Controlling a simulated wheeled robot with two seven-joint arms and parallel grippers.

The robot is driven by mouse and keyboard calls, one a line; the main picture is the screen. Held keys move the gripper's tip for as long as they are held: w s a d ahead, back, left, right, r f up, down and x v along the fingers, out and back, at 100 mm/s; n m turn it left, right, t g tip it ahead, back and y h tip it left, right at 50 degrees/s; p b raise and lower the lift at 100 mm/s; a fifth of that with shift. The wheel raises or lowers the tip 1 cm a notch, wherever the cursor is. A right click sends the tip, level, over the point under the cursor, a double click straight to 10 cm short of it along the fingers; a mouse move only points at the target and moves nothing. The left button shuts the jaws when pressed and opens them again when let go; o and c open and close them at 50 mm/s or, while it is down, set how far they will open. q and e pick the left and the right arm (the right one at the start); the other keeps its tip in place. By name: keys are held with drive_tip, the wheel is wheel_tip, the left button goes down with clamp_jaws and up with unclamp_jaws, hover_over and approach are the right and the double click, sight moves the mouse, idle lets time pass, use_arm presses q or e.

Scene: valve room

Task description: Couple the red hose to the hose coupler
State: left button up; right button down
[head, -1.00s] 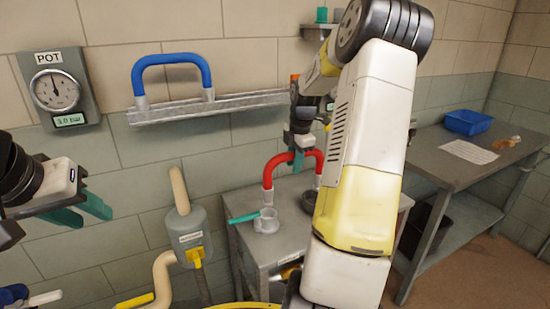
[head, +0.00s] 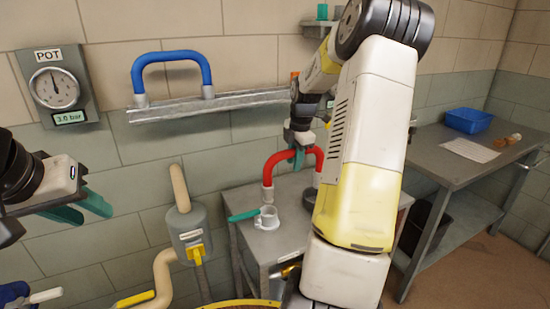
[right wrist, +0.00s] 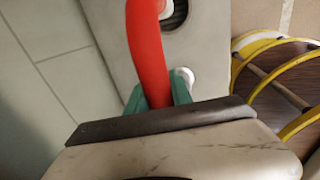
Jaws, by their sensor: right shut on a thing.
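The red hose (head: 276,158) is an upside-down U with pale end cuffs. My right gripper (head: 296,156) is shut on its top; the right wrist view shows the hose (right wrist: 148,55) between green fingers (right wrist: 157,95). The hose coupler (head: 267,219) is a pale cup with a green lever sticking out left, on a grey stand. The hose's left cuff is above the coupler; I cannot tell whether they touch. My right arm partly hides the hose's right end. My left gripper (head: 85,207) is open and empty at the far left, away from the hose.
A blue hose (head: 172,58) stands on a wall rail (head: 215,103). A gauge (head: 57,88) is at upper left. A grey valve box (head: 190,235) with pipes stands left of the stand (head: 285,240). A bench (head: 430,155) with a blue tray (head: 468,121) is at right.

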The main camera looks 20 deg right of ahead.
drive_tip(key=shift+f, duration=0.1)
drive_tip(key=shift+f, duration=1.65)
drive_tip(key=shift+f, duration=1.85)
idle(1.5)
drive_tip(key=c, duration=1.1)
unclamp_jaws()
drive_tip(key=shift+o, duration=0.4)
